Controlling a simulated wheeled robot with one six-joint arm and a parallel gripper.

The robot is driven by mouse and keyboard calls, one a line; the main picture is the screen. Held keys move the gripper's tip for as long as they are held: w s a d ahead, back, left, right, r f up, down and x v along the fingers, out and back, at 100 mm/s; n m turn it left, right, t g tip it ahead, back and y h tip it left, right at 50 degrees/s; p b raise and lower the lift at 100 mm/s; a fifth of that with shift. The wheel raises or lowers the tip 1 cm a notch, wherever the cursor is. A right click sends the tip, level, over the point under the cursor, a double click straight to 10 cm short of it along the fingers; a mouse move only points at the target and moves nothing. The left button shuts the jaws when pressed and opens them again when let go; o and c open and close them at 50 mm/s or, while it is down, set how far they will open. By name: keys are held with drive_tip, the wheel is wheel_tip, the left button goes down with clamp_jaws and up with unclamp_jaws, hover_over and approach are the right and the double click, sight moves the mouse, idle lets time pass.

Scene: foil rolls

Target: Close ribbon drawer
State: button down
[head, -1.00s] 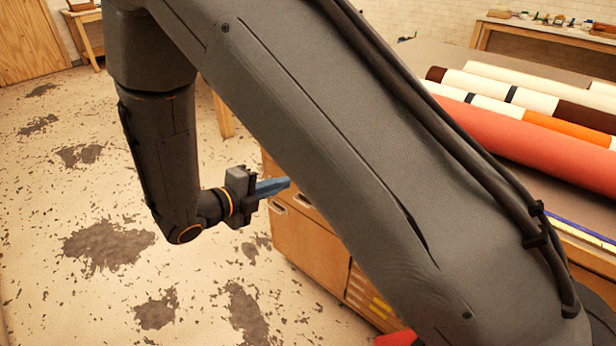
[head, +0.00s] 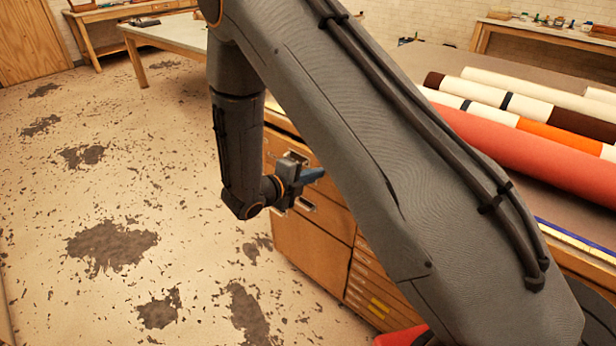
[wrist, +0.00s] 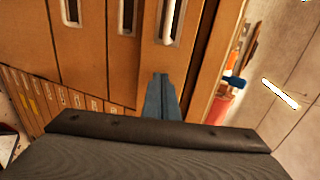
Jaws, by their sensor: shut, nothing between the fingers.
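My gripper (head: 318,174) is shut and empty, its blue fingers pointing at the front of the wooden cabinet (head: 310,236). In the wrist view the closed fingers (wrist: 161,80) lie in front of a wooden drawer front (wrist: 155,56) with a metal handle (wrist: 168,22), a little below that handle in the picture. I cannot tell whether the fingertips touch the wood. No label marks which drawer holds ribbon, and how far this drawer stands out is unclear. My arm hides part of the cabinet in the head view.
Shallow drawers (head: 372,286) with yellow labels fill the cabinet's near part. Large rolls, one of them red (head: 530,150), lie on the worktop to the right. Another table (head: 165,34) stands at the back. The stained floor to the left is clear.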

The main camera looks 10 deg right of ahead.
sight(324, 181)
idle(0.3)
drive_tip(key=w+d, duration=0.2)
drive_tip(key=d, duration=0.1)
drive_tip(key=shift+w+d, duration=0.15)
drive_tip(key=shift+w, duration=0.1)
drive_tip(key=shift+w+d+r, duration=0.1)
